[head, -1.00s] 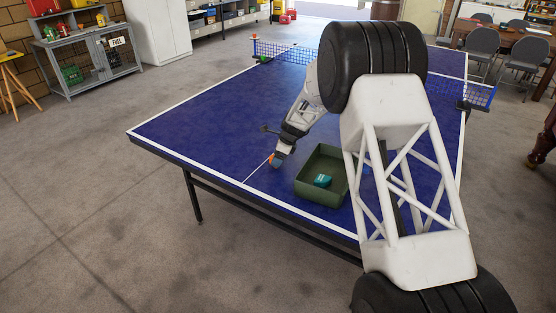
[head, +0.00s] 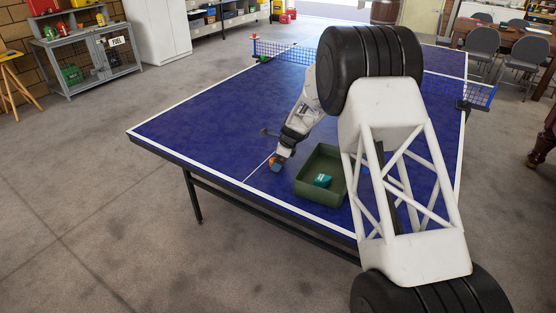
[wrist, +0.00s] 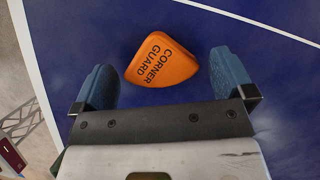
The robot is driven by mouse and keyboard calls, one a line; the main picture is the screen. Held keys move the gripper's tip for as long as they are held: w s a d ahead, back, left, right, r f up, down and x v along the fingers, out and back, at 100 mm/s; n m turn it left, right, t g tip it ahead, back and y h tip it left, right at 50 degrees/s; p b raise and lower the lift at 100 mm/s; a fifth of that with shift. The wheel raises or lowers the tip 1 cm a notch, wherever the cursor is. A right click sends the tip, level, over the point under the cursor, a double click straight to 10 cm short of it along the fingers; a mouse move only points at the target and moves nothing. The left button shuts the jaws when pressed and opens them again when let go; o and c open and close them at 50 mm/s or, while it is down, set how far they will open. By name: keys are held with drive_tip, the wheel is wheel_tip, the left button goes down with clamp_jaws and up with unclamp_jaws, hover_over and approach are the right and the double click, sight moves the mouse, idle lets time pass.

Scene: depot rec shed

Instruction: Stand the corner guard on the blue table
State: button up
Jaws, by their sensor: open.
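The corner guard (wrist: 160,62) is an orange, rounded wedge-like piece with its black "CORNER GUARD" lettering facing the wrist camera. It is on the blue table (head: 220,115), near the white centre line at the near end. My gripper (head: 275,163) is low over the table there. In the wrist view its two blue fingers are spread wide, one on each side of the guard, with a gap on both sides. In the head view the fingers largely hide the guard, and I cannot tell which side it rests on.
A green open box (head: 309,188) with a teal item (head: 322,180) in it stands just right of my gripper. The net (head: 285,51) crosses the table farther back. The table's left part is clear.

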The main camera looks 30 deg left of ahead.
drive_tip(key=shift+r, duration=0.15)
drive_tip(key=v, duration=1.2)
drive_tip(key=shift+w+d, duration=0.1)
drive_tip(key=shift+d, duration=0.05)
idle(0.8)
